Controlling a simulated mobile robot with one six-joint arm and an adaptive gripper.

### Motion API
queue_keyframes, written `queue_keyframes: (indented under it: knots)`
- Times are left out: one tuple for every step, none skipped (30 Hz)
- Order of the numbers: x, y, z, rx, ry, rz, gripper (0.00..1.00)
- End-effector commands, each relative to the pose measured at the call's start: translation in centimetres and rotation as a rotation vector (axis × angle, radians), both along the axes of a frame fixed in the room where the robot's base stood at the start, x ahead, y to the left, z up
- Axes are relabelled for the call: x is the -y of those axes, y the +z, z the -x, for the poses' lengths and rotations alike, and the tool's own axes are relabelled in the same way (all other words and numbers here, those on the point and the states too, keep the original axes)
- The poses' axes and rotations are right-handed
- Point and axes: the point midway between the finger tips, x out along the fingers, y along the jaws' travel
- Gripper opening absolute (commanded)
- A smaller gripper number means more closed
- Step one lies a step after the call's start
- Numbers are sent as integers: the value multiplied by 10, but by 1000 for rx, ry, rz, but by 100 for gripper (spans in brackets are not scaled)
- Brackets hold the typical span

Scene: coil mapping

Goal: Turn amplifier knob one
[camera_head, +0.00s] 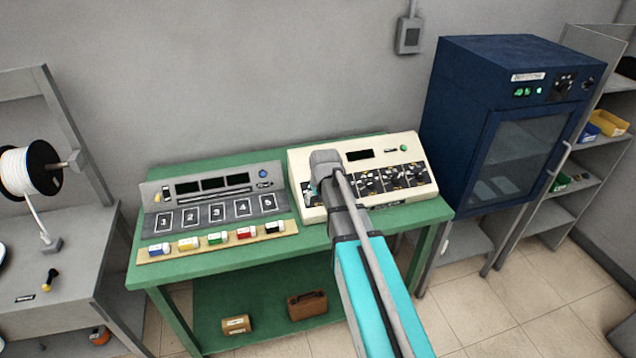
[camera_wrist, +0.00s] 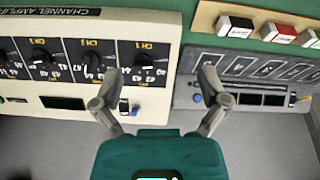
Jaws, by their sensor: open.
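The cream channel amplifier (camera_head: 312,214) stands on the green bench, with a row of black channel panels on its front. In the wrist view the amplifier (camera_wrist: 80,105) appears turned around, and knob one (camera_wrist: 140,62) is on its rightmost panel. My gripper (camera_wrist: 160,72) is open and empty, with its fingers pointing at the panel. Knob one shows between the fingers, closer to the left finger; I cannot tell whether that finger touches anything. In the head view my gripper (camera_head: 325,180) covers the amplifier's left end and hides knob one.
A grey numbered console (camera_head: 215,185) stands close to the amplifier's left, with coloured blocks along its front. The green bench (camera_head: 400,215) has a bare strip in front. A dark blue cabinet (camera_head: 460,110) stands to the right. A spool table (camera_head: 60,290) is at the left.

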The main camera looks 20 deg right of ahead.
Motion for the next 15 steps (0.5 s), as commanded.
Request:
queue_keyframes:
  knots:
    - [6,18,-17,17,6,5,94]
    - [9,23,-23,29,9,7,94]
    - [12,28,-31,41,14,10,94]
    - [14,32,-36,51,18,13,94]
    - [16,35,-41,60,21,17,94]
    - [19,39,-46,68,25,19,94]
    - [20,41,-49,74,28,21,94]
    - [21,43,-52,80,29,22,94]
    - [22,45,-55,85,32,25,94]
    - [23,45,-57,88,33,26,94]
    - [24,46,-58,90,34,27,94]
    - [24,46,-59,92,35,27,94]
    - [24,46,-59,94,36,28,94]
    - [25,46,-59,95,36,28,94]
    - [25,46,-59,95,36,28,94]
